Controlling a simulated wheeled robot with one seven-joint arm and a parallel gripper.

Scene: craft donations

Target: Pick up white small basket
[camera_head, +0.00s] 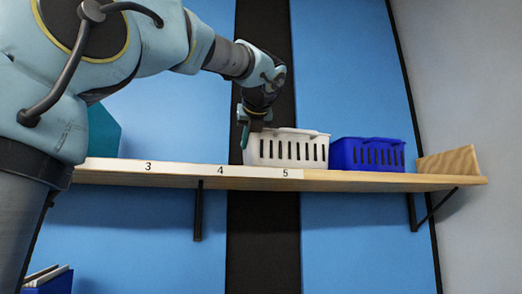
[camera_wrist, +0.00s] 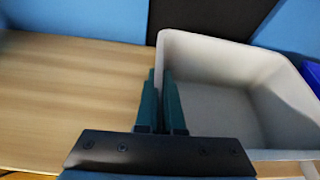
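The white small basket (camera_head: 290,150) stands upright on the wooden shelf, with slots along its front. In the wrist view the basket (camera_wrist: 222,62) appears open and empty. My gripper (camera_head: 245,135) points down at the basket's left end. In the wrist view my gripper (camera_wrist: 161,100) has its two teal fingers close together, one on each side of the basket's left wall, with the right finger inside it. They look shut on that wall. The lower part of the wall is hidden behind the fingers.
A blue basket (camera_head: 367,154) stands close to the right of the white one. A wooden bookend (camera_head: 448,163) is at the shelf's right end. The shelf (camera_head: 345,181) bears number labels 3, 4 and 5. Bare shelf (camera_wrist: 70,95) lies left of the basket. A teal object (camera_head: 103,132) stands farther left.

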